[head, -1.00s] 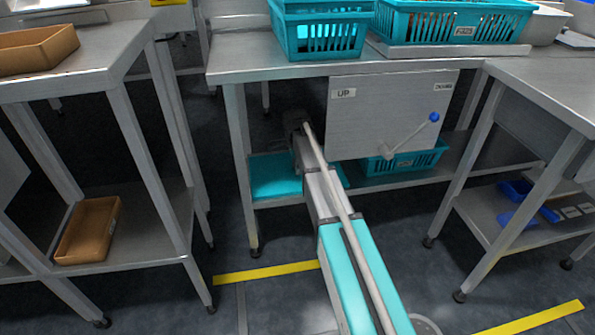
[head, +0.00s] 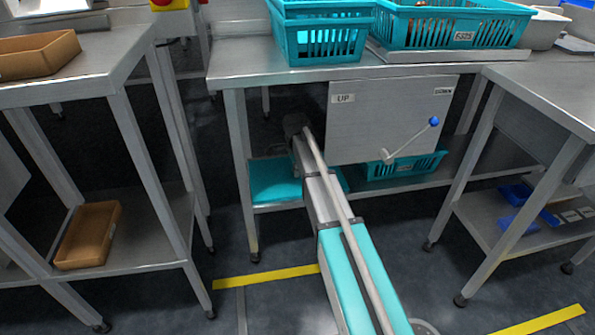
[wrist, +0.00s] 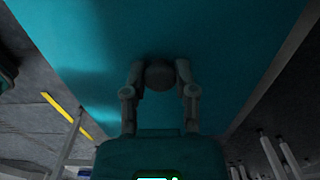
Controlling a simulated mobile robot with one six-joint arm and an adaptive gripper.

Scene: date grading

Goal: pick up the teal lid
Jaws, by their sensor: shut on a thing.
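The teal lid (head: 276,181) lies flat on the lower shelf under the middle bench in the head view, partly hidden behind my arm. In the wrist view the teal lid (wrist: 160,35) fills most of the upper picture. My gripper (wrist: 160,76) is shut on a round grey knob on the lid, one finger on each side of it. In the head view my arm reaches under the bench and hides the fingers.
A panel marked UP with a blue-knobbed crank (head: 434,121) hangs in front of the shelf, right of my arm. A teal basket (head: 404,168) stands on the shelf behind it. Teal crates (head: 320,38) stand on the bench top. A bench leg (head: 243,180) stands left of the lid.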

